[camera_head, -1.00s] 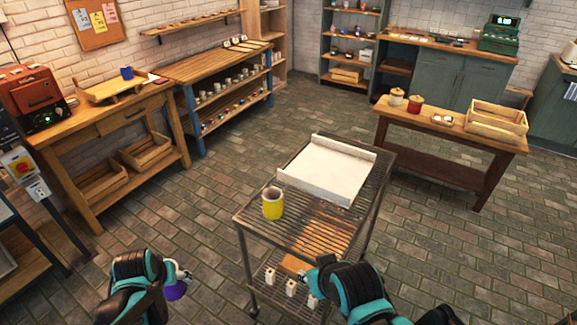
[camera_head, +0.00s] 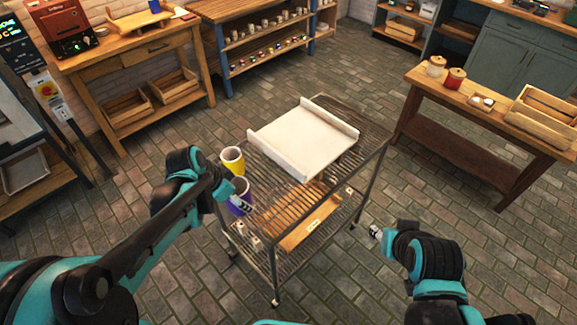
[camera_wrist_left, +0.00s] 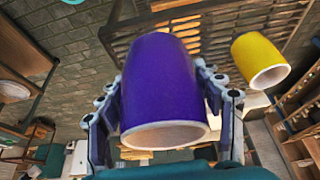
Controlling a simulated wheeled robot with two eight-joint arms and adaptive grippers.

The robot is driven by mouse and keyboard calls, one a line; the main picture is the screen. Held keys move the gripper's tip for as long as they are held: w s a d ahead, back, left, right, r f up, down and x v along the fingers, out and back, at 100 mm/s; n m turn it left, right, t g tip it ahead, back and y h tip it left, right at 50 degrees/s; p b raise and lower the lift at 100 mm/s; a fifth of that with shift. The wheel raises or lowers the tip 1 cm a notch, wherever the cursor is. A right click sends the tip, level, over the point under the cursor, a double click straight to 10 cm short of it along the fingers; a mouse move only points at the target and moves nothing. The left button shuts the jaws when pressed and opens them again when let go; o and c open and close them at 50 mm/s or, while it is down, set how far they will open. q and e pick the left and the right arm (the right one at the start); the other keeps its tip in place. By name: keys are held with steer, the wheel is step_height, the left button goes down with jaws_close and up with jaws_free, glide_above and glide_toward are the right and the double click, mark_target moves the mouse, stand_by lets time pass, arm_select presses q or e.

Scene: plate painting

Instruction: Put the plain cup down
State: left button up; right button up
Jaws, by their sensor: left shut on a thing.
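The plain purple cup (camera_head: 238,199) is in my left gripper (camera_head: 240,203), at the near left corner of the wire-topped cart (camera_head: 268,205). In the left wrist view the purple cup (camera_wrist_left: 165,90) sits between the two fingers (camera_wrist_left: 165,105), which press on its sides. I cannot tell whether its base touches the cart. A yellow cup (camera_head: 232,163) stands on the cart just behind it, and it also shows in the left wrist view (camera_wrist_left: 258,58), apart from the purple cup. My right gripper (camera_head: 375,232) is right of the cart over the floor; its fingers are too small to read.
A white tray-like board (camera_head: 303,142) covers the back of the cart top. The wire top in front of it is clear. A wooden board (camera_head: 312,222) lies on the lower shelf. A wooden table with jars and a crate (camera_head: 545,115) stands at the right.

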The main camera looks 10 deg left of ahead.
arm_select(q)
steer(key=w+d+f+b, duration=0.1)
steer(key=w+d+f, duration=0.1)
steer(key=w+d+f+b, duration=0.1)
steer(key=w+d+f, duration=0.1)
steer(key=w, duration=0.1)
steer(key=w+d+f+b, duration=0.1)
steer(key=w+d+f, duration=0.1)
steer(key=w, duration=0.1)
steer(key=shift+w+d+f, duration=0.15)
steer(key=shift+w+f, duration=0.1)
steer(key=shift+f, duration=0.05)
steer(key=shift+f+b, duration=1)
steer(key=shift+f, duration=1)
steer(key=shift+r, duration=0.1)
steer(key=o, duration=1.4)
steer(key=shift+f, duration=0.2)
steer(key=shift+r, duration=0.15)
